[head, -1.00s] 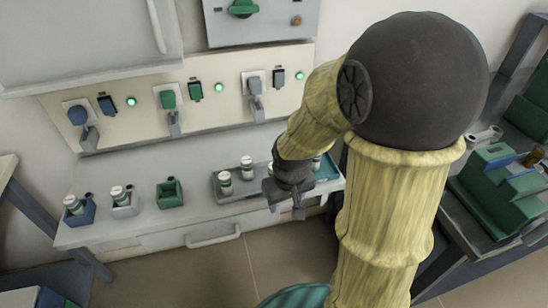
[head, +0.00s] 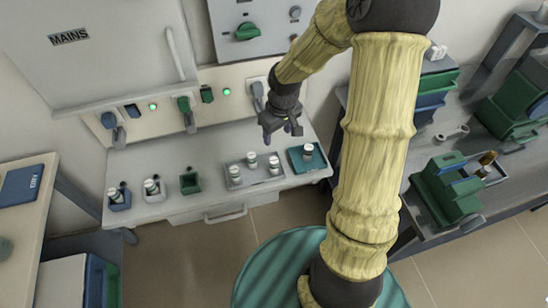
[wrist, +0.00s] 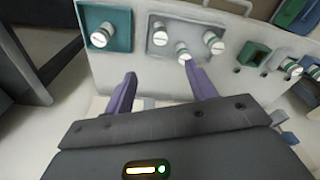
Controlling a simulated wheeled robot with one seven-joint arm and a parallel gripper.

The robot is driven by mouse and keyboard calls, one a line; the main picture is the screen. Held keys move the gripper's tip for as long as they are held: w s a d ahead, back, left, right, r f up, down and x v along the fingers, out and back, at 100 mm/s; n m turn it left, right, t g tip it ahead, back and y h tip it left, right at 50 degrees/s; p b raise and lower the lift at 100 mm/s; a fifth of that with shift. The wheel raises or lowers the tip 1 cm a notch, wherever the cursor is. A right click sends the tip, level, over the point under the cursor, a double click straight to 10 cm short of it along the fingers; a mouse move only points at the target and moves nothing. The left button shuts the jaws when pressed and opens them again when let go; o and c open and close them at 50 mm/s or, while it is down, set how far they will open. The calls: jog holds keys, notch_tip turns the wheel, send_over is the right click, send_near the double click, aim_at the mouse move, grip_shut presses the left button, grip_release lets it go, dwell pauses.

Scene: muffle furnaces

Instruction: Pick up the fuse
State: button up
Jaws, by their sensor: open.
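Several white-topped fuses stand upright on a light bench. Three fuses (head: 252,159) are in a grey tray (head: 262,178); the wrist view shows this grey tray (wrist: 160,52) too. Another fuse (head: 308,150) stands in a teal tray (head: 295,163) to the right; it also shows in the wrist view (wrist: 101,36). One fuse (head: 117,195) is in a blue holder and one (head: 151,186) in a white holder. My gripper (head: 288,132) hangs above the bench behind the trays in the head picture. In the wrist view its jaws (wrist: 161,83) are apart and empty.
A green holder (head: 190,184) looks empty. A wall panel (head: 147,122) with switches and green lamps rises behind the bench. A dark side table (head: 470,150) with green equipment stands at right. A wooden-topped table (head: 30,225) stands at left.

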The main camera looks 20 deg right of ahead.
aim_at(274, 160)
jog(key=shift+f, duration=0.2)
jog(key=f, duration=0.4)
jog(key=w+f+b, duration=0.1)
jog(key=f, duration=0.3)
jog(key=f+b, duration=0.1)
jog(key=f, duration=0.3)
jog(key=shift+w+a, duration=0.15)
jog(key=shift+a, duration=0.15)
jog(key=shift+r, duration=0.1)
notch_tip(274, 160, down, 5)
jog(key=shift+a+f+b, duration=0.15)
jog(key=shift+b, duration=0.35)
jog(key=c, duration=1.1)
